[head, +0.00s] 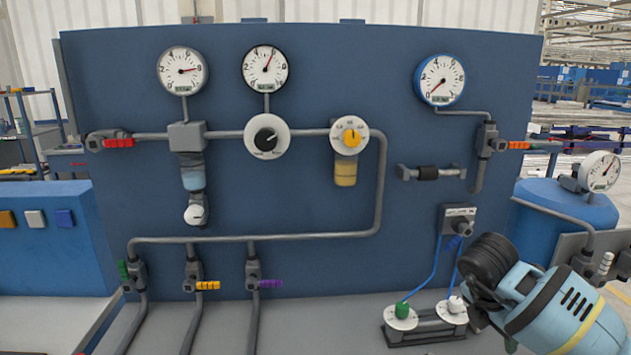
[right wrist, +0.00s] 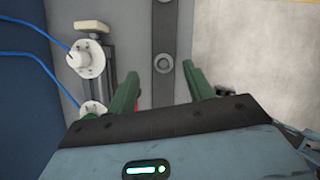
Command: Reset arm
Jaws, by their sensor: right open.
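My right arm comes in at the lower right of the head view, in front of the panel's right side. In the right wrist view my right gripper (right wrist: 160,76) has its two green fingers spread apart, with nothing between them. It is beside the stand (head: 427,332), which carries two white round fittings, one with a green knob (head: 402,310). In the right wrist view a white round fitting (right wrist: 86,59) is left of the fingers, apart from them. In the head view the fingers are mostly hidden. My left gripper is not in view.
A blue panel (head: 300,80) with gauges, grey pipes and coloured valve handles stands behind the grey bench top (head: 320,325). Blue hoses (head: 436,270) run from a panel socket to the stand. A blue tank (head: 565,207) with a gauge stands at right. The bench's middle front is clear.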

